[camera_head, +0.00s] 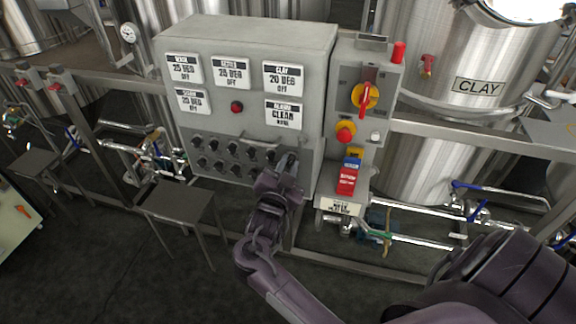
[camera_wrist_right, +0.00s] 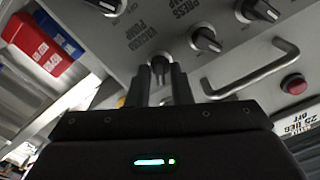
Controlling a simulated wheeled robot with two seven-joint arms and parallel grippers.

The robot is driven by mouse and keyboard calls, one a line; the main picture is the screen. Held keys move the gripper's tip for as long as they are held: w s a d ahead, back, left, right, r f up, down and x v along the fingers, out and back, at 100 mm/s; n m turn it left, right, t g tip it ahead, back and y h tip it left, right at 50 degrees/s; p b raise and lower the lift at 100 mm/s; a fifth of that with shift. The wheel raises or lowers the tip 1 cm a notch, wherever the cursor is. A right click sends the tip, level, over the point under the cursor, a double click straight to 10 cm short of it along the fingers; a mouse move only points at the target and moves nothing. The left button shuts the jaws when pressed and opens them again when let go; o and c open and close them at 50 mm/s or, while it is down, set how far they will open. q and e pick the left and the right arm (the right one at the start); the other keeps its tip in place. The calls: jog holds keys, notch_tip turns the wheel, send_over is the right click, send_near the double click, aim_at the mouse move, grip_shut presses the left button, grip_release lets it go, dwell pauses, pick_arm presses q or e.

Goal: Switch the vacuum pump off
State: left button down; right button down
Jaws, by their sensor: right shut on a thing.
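The grey control cabinet (camera_head: 325,55) stands ahead, with rows of dark rotary knobs low on its front. My right gripper (camera_head: 285,168) is at the right end of these knobs. In the right wrist view, which shows the panel upside down, the gripper (camera_wrist_right: 160,76) is shut on a dark knob (camera_wrist_right: 160,60), one finger on each side. The printed label beside this knob reads "VACUUM PUMP" (camera_wrist_right: 145,38). The fingers hide much of the knob, so I cannot tell its setting. My left gripper is not in view.
A bar handle (camera_wrist_right: 255,70) and other knobs, one by a "PRESS PUMP" label (camera_wrist_right: 187,10), are close to the gripper. A side box with a red-and-yellow switch (camera_head: 364,97) stands to the right. A small steel table (camera_head: 178,198) stands in front on the left.

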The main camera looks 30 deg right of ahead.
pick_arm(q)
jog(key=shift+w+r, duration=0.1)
pick_arm(e)
jog(key=shift+r+n+p, duration=0.1)
jog(key=shift+n+p, duration=0.25)
jog(key=shift+n, duration=0.05)
jog(key=shift+r+n+p, duration=0.1)
jog(key=shift+n+p, duration=0.4)
jog(key=n+p, duration=0.4)
jog(key=n, duration=0.1)
jog(key=n+p, duration=0.2)
jog(key=n, duration=0.1)
jog(key=shift+w, duration=0.1)
pick_arm(q)
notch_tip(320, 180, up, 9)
jog(key=p, duration=0.1)
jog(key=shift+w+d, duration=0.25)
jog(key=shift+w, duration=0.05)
pick_arm(e)
jog(key=shift+d+n, duration=0.1)
jog(key=shift+n, duration=1)
jog(key=c, duration=1.6)
grip_release()
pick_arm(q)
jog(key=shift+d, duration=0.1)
pick_arm(e)
jog(key=shift+o, duration=0.4)
jog(key=shift+w+d+f, duration=0.1)
jog(key=shift+d+f, duration=0.05)
jog(key=shift+f, duration=0.15)
